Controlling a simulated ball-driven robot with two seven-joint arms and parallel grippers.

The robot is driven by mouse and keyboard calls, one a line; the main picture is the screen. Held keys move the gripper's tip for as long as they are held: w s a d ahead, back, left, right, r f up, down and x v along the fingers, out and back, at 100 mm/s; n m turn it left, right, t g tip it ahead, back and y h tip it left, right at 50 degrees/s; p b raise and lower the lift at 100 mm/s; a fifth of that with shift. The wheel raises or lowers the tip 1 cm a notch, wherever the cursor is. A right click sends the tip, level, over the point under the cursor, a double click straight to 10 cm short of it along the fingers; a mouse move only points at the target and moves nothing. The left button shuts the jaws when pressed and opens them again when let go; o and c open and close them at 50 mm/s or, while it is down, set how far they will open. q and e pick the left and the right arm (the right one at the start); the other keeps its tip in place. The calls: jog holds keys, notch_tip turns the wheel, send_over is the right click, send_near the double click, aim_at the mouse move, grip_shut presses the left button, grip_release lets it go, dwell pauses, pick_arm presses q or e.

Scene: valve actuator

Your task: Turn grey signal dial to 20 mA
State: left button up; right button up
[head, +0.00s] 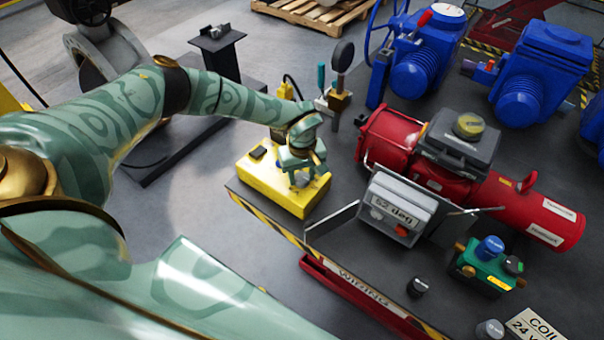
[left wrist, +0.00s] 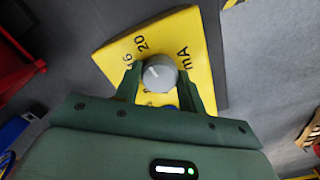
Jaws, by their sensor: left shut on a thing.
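The yellow signal box (head: 262,192) stands on the left end of the dark bench top, with my left gripper (head: 303,176) over it. In the left wrist view the grey dial (left wrist: 159,74) sits on the yellow face (left wrist: 112,52), between the two fingers of my left gripper (left wrist: 160,84), which is shut on it. A pale line on the dial points up and left, towards the printed 16 and 20. The "mA" print lies right of the dial. Lower marks are partly hidden by the gripper. In the head view the gripper hides the dial. My right gripper is not in view.
A green block with a blue knob (head: 489,248) and loose black knobs (head: 417,287) lie nearer. Blue actuators (head: 540,75) stand behind.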

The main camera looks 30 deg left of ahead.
aim_at(302, 177)
pick_arm(q)
jog(key=shift+w+r, duration=0.1)
jog(key=o, duration=1)
notch_tip(302, 177, up, 16)
jog(key=shift+r+p, duration=0.15)
jog(key=shift+p, duration=0.6)
